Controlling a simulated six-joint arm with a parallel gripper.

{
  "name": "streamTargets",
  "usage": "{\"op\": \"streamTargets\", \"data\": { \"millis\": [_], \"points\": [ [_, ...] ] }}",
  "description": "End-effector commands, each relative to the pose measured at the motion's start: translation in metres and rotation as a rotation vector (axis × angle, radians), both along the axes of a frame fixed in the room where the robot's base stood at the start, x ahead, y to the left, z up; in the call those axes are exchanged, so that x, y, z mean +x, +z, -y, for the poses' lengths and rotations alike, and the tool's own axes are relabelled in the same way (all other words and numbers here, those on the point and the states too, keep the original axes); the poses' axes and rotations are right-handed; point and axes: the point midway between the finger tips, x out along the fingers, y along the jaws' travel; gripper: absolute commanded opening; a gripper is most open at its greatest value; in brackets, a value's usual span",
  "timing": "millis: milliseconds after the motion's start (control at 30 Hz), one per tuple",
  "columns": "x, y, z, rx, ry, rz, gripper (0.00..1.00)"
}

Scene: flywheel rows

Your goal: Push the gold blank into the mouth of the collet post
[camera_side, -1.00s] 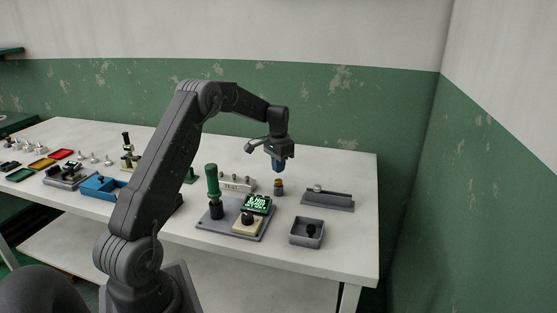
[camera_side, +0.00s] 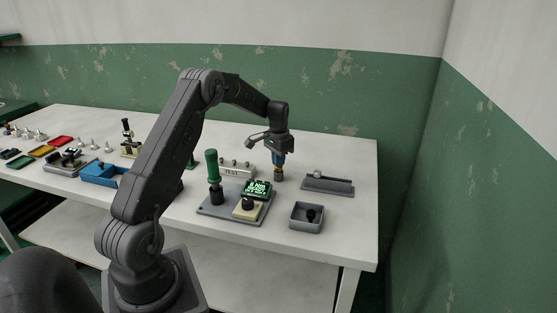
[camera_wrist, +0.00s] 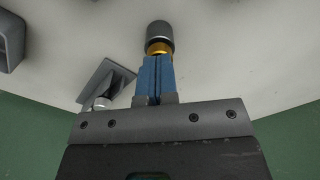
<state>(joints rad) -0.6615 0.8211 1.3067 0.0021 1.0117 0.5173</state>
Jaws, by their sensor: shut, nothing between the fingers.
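The dark grey collet post (camera_side: 278,177) stands upright on the bench in the side view. In the wrist view its cylinder (camera_wrist: 159,34) is at the top centre, with the gold blank (camera_wrist: 159,47) at its mouth and part of the gold still showing. My gripper (camera_side: 279,165) points down directly over the post. Its blue fingers (camera_wrist: 156,60) are shut together with nothing between them, and their tips appear to meet the gold blank. The fingers partly hide the blank, so I cannot tell how deep it sits.
A grey slotted block (camera_side: 327,184) lies right of the post, and a grey open box (camera_side: 307,217) stands nearer the front edge. A grey plate (camera_side: 225,213) with a green-handled tool (camera_side: 213,166) and a lit display (camera_side: 257,188) is to the left.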

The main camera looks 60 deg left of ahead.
Motion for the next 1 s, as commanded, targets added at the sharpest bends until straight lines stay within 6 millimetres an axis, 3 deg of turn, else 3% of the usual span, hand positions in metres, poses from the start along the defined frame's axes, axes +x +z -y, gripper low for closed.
{"op": "streamTargets", "data": {
  "millis": [267, 767, 1000],
  "points": [
    [0.0, 0.0, 0.0, 0.0, 0.0, 0.0, 0.0],
    [0.0, 0.032, 0.0, 0.0, 0.0, 0.001, 0.0],
    [0.001, 0.071, 0.0, 0.004, 0.0, 0.006, 0.0]
  ]
}}
